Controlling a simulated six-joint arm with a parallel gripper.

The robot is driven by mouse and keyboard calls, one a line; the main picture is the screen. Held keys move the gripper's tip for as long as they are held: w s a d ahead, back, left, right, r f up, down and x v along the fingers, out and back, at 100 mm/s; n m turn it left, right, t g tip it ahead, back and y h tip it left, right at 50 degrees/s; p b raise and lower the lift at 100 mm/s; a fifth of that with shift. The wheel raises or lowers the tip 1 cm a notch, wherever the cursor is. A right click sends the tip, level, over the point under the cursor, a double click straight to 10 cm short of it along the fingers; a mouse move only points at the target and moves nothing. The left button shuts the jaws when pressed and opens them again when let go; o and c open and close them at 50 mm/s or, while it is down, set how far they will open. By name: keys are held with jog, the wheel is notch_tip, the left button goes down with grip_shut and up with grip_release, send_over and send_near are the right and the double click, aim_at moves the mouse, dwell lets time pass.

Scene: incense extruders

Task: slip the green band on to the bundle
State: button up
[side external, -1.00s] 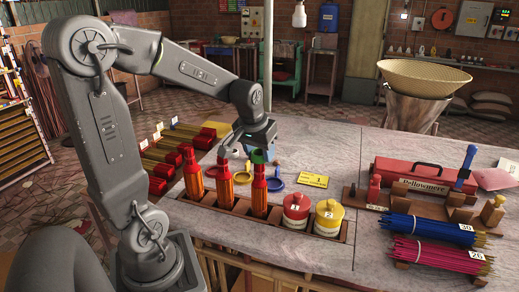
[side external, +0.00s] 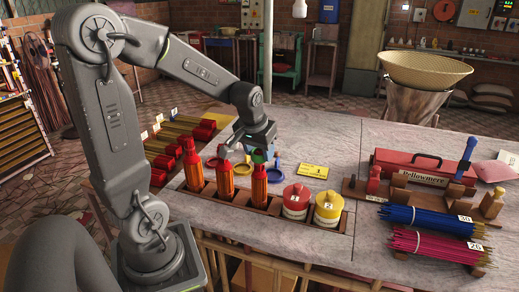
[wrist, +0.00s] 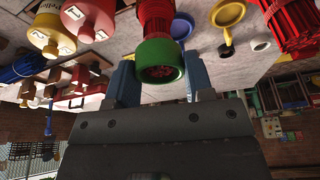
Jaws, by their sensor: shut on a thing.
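My gripper (wrist: 160,82) is shut on the green band (wrist: 160,52), with a blue finger on each side of it. Red stick ends show inside the band in the wrist view, and the red bundle (wrist: 157,14) runs on beyond it. In the side view the green band (side external: 258,155) is at the top of the rightmost red-orange bundle (side external: 259,185), which stands upright in the rack. The band appears in line with the bundle's top end. I cannot tell whether they touch.
Two similar bundles (side external: 195,175) stand in the rack to the left. Red (side external: 296,203) and yellow (side external: 328,210) lidded pots fill slots to the right.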

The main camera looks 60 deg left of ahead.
aim_at(259, 152)
jog(key=o, duration=0.8)
jog(key=shift+r, duration=0.15)
jog(key=shift+r, duration=3.35)
jog(key=s+d+m+t+h, duration=0.1)
jog(key=s+d+m, duration=0.2)
jog(key=s+d, duration=0.2)
jog(key=s+d+r+m+t+h, duration=0.1)
jog(key=s+d+m, duration=0.2)
jog(key=d, duration=0.9)
jog(key=s, duration=0.2)
jog(key=shift+s+m+t, duration=0.4)
